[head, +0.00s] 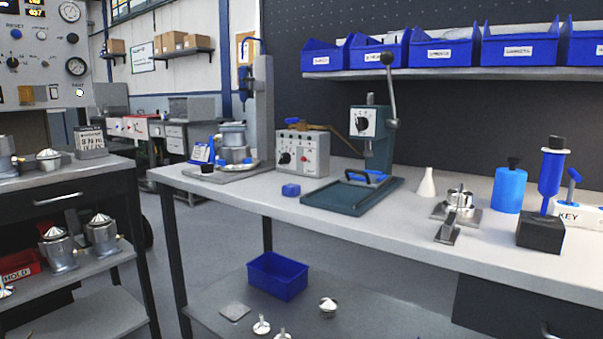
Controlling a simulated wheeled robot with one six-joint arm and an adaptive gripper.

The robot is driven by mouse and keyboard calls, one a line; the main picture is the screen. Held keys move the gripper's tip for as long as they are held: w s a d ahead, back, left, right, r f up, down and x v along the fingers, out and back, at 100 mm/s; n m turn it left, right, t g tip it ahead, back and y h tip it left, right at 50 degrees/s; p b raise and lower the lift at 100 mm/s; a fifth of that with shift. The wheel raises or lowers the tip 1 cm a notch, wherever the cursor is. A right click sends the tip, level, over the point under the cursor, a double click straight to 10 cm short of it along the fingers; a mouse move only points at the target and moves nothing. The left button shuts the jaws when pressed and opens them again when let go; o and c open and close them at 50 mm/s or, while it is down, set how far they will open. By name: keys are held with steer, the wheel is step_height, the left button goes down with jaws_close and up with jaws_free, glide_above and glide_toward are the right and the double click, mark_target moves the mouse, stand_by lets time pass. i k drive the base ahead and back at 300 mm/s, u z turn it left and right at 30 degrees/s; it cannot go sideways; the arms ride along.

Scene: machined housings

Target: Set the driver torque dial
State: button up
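A grey control box (302,152) stands on the workbench, left of the middle of the picture. A blue tool (245,80) hangs from a cable beside the grey column. I cannot tell which dial belongs to the driver. My gripper is not in view.
The workbench (330,218) has a clear front strip. A small blue block (291,190) lies before the control box. A white cone (427,183), a blue cylinder (510,188) and a black block (540,232) stand right. Blue bins (445,50) line the shelf above.

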mark_target(285, 160)
steer(key=k, duration=1.25)
steer(key=u, duration=1)
steer(key=i, duration=1.25)
steer(key=z, duration=0.45)
steer(key=i, duration=0.5)
steer(key=z, duration=0.55)
